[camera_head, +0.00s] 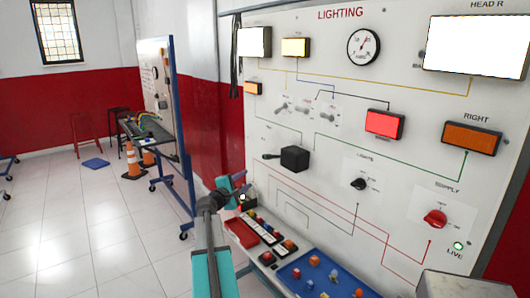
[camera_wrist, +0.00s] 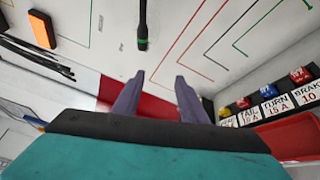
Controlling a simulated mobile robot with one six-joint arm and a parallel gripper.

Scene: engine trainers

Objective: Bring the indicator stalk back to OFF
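The indicator stalk (camera_head: 271,156) is a thin black lever pointing left from a black box (camera_head: 294,158) on the white LIGHTING board. In the wrist view the stalk (camera_wrist: 142,24) is a dark rod at the top, its knobbed end towards my gripper. My gripper (camera_head: 242,184) is left of and below the stalk in the head view. In the wrist view my gripper (camera_wrist: 158,82) has its two purple fingers apart, with nothing between them. The stalk's end appears beyond the fingertips, apart from them. Markings around the stalk are too small to read.
The board (camera_head: 330,95) also carries a LIGHTS knob (camera_head: 358,184), a red SUPPLY knob (camera_head: 435,218), toggle switches (camera_head: 303,110) and lamps, including a red one (camera_head: 384,123). Below stand a blue tray (camera_head: 322,268) with small parts and a red tray (camera_head: 241,232).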

